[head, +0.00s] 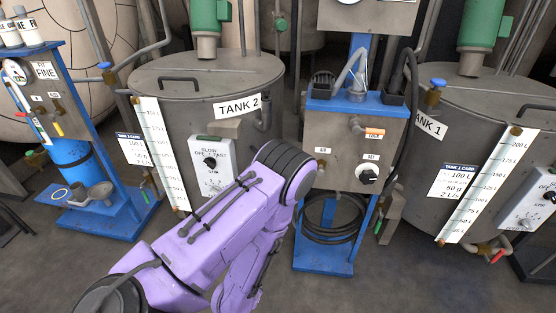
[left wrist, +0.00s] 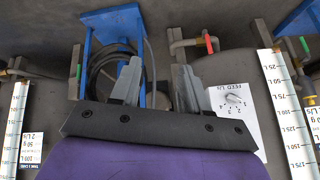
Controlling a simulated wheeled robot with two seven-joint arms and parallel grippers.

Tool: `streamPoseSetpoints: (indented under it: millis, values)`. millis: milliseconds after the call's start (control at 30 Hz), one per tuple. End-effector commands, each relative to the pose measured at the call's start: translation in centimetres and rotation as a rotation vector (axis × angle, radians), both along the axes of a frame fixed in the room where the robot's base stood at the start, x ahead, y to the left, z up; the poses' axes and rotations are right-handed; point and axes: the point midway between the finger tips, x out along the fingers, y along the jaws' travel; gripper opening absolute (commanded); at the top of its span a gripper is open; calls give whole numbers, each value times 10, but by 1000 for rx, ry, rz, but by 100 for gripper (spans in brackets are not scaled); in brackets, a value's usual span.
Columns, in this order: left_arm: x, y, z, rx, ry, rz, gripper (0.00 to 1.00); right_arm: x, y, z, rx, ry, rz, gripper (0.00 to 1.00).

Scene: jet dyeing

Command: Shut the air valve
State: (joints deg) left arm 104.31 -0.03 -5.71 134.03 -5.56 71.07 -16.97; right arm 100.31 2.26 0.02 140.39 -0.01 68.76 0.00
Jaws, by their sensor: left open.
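A grey panel (head: 336,130) on a blue stand between the two tanks carries a small label (head: 322,150) that seems to read AIR. Above it to the right, a metal fitting (head: 357,126) ends in an orange tag (head: 375,133). I cannot tell for sure which part is the air valve, or whether it is open. My purple left arm crosses in front of Tank 2, and its gripper is hidden in the head view. In the left wrist view my left gripper (left wrist: 160,66) is open and empty, pointing towards the blue stand's foot. My right gripper is not in view.
Tank 2 (head: 160,92) and Tank 1 (head: 468,105) flank the stand. A black dial (head: 367,175) sits low on the panel. A coiled hose (head: 333,222) hangs below. A red-handled valve (left wrist: 209,43) and a feed dial (left wrist: 233,99) show in the wrist view.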

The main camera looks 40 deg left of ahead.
Motion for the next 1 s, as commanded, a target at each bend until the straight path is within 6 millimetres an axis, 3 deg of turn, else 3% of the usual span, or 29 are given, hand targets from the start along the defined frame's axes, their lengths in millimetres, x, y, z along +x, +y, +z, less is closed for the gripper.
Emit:
streamPoseSetpoints:
  millis: [33, 100, 200, 300, 400, 467, 800, 1000]
  values:
    - [56, 17, -1, 123, -83, -169, 45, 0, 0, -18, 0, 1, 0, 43]
    - [131, 40, 25, 361, -179, -433, 45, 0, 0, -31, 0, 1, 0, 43]
    - [217, 62, 81, 731, -272, -730, 45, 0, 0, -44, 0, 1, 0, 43]
    - [267, 71, 132, 1029, -310, -908, 45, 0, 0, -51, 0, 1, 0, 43]
    - [289, 74, 160, 1187, -316, -986, 45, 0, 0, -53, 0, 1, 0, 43]
    - [297, 76, 165, 1219, -316, -1000, 45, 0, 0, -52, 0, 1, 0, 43]
    - [365, 87, 153, 1216, -314, -996, 45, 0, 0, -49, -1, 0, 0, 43]
    - [389, 90, 147, 1213, -312, -997, 45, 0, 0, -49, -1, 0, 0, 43]
